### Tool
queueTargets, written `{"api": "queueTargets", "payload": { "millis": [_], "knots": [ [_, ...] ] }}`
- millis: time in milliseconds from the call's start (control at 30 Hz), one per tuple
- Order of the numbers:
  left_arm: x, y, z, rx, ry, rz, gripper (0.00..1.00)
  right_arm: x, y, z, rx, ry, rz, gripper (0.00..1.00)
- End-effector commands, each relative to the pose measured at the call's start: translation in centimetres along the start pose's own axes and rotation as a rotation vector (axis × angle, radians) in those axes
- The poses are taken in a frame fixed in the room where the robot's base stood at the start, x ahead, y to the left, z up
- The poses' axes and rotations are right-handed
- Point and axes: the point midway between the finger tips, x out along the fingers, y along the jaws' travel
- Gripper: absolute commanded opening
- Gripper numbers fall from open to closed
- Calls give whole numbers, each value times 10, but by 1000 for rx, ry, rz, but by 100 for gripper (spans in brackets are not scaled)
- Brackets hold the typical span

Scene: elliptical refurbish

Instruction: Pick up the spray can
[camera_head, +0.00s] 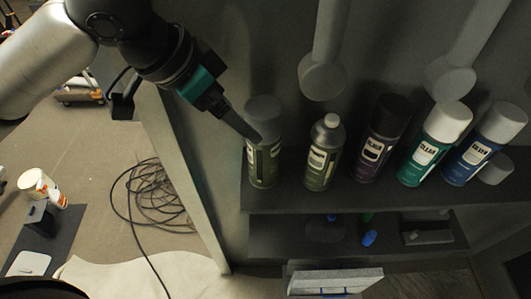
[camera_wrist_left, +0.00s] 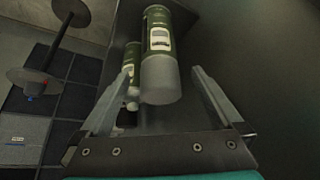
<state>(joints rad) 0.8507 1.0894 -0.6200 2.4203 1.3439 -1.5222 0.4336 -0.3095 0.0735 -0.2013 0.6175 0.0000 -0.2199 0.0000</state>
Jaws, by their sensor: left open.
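Several spray cans stand upright in a row on a dark shelf (camera_head: 340,197) in the head view. The leftmost is a dark green can (camera_head: 263,168) with a grey cap. My left gripper (camera_head: 256,136) reaches in from the left, with a finger in front of this can's upper part. In the left wrist view, the open jaws of the left gripper (camera_wrist_left: 163,72) have a green can (camera_wrist_left: 158,45) with a grey cap between them, with a gap on each side. My right gripper is not in view.
To the right stand a green bottle (camera_head: 323,155) with a pale round cap, a dark purple can (camera_head: 380,142), a teal can (camera_head: 432,148) and a blue can (camera_head: 483,150). A wall panel edge (camera_head: 185,170) runs left of the shelf. Dark cables (camera_head: 155,195) lie on the floor.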

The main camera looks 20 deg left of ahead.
Motion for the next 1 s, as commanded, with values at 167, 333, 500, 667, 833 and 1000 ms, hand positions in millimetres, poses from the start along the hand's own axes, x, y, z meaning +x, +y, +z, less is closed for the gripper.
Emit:
{"api": "queueTargets", "payload": {
  "millis": [167, 333, 500, 667, 833, 1000],
  "knots": [
    [28, 0, 0, 0, -1, 2, 100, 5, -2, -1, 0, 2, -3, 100],
    [37, 1, 0, 1, 1, 1, 100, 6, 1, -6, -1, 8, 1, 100],
    [61, 3, -2, 0, -1, 3, 100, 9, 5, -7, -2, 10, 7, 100],
    [82, 3, -2, 1, -1, 2, 100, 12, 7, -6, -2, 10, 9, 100],
    [86, 3, -2, 2, 0, 1, 100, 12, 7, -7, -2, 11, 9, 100],
    [86, 2, -2, 2, 0, 0, 96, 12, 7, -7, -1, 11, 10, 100]
  ]
}}
